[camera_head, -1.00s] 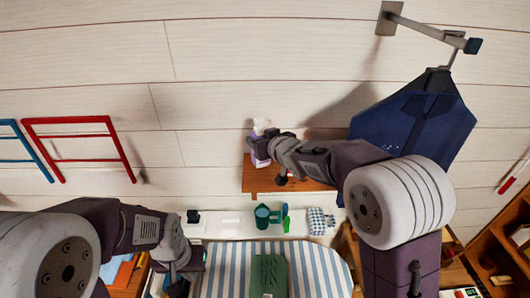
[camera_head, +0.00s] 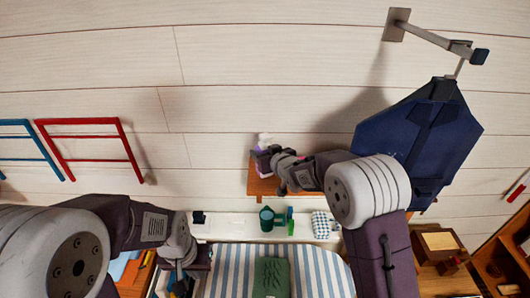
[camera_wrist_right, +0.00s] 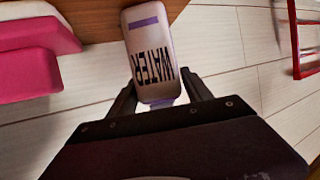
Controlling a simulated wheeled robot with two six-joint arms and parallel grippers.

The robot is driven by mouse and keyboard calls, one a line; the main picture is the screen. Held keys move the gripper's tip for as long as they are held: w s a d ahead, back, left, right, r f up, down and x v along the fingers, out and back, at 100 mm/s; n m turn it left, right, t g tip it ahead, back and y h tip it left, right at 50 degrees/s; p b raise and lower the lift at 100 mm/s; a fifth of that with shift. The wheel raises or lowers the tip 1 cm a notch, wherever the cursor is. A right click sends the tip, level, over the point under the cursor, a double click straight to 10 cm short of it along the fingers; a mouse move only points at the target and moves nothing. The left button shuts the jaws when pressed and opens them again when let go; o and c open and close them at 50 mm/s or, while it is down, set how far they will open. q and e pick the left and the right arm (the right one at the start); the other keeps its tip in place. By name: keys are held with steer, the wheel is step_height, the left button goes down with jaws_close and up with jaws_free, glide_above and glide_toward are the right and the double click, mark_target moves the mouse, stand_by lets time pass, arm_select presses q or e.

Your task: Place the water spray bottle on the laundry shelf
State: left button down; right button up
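The water spray bottle (camera_wrist_right: 153,60) shows in the right wrist view as a pale body with a purple band and the word WATER. My right gripper (camera_wrist_right: 158,77) has a finger on each side of it, the tips against its sides. In the head view the bottle (camera_head: 262,160) is partly hidden by my right gripper (camera_head: 268,161), over the left end of a wooden wall shelf (camera_head: 262,184), which I take as the laundry shelf. Contact with the shelf cannot be told. My left gripper (camera_head: 185,272) is low at left; its fingertips are unclear.
A blue ironing board (camera_head: 415,140) hangs on the wall at right. Red (camera_head: 85,136) and blue (camera_head: 32,142) racks are at left. Below lie a green watering can (camera_head: 267,218), a checked cloth (camera_head: 323,224) and a striped cover (camera_head: 225,270). Pink items (camera_wrist_right: 35,55) show in the wrist view.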

steer(key=shift+o, duration=0.6)
steer(key=shift+s+a+r, duration=0.1)
steer(key=b+v, duration=0.3)
steer(key=v, duration=0.9)
